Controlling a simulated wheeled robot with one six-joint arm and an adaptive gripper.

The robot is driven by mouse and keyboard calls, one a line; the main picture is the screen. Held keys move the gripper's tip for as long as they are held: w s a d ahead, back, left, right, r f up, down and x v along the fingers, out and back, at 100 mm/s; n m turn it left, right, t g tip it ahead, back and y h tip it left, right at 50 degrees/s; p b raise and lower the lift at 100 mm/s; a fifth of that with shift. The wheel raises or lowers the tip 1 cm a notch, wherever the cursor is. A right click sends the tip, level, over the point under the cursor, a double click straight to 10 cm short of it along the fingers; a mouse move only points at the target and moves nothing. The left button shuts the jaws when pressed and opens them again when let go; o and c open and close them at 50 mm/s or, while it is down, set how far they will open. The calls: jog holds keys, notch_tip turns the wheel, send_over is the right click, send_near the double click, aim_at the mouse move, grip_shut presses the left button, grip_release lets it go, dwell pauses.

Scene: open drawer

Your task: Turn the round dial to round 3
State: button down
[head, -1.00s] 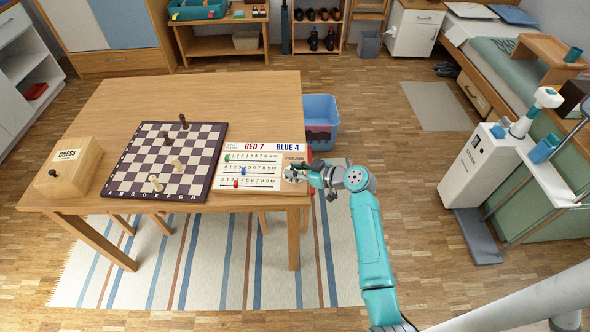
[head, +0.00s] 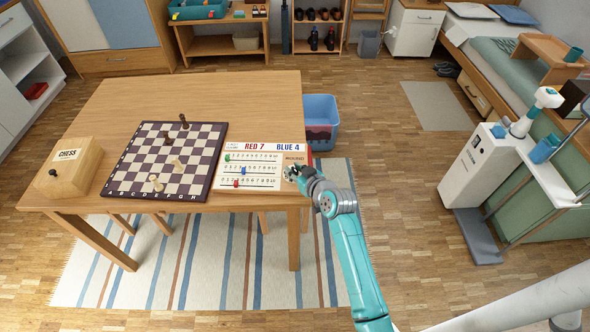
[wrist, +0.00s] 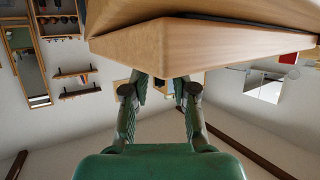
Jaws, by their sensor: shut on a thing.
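The scoreboard (head: 249,168) lies flat at the table's right front corner, with the words RED 7, BLUE 4 and ROUND on it. The round dial is at its right end below the word ROUND, mostly hidden by my gripper; I cannot read its setting. My gripper (head: 291,173) is at the dial, shut on it, with the arm reaching in from the lower right. The dial cannot be made out there.
The wooden table (head: 240,98) has clear room at the back. A chessboard (head: 165,160) with several pieces lies left of the scoreboard, and a wooden CHESS box (head: 68,168) stands further left. A blue bin (head: 321,118) is on the floor beyond the table's right edge.

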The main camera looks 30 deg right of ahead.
jog(key=shift+a+m+h, duration=0.1)
jog(key=shift+m+h, duration=0.9)
jog(key=shift+h, duration=0.3)
jog(key=shift+m+g+h, duration=0.3)
jog(key=shift+m, duration=0.1)
jog(key=c, duration=0.9)
grip_release()
jog(key=v, duration=1.2)
jog(key=shift+f, duration=0.1)
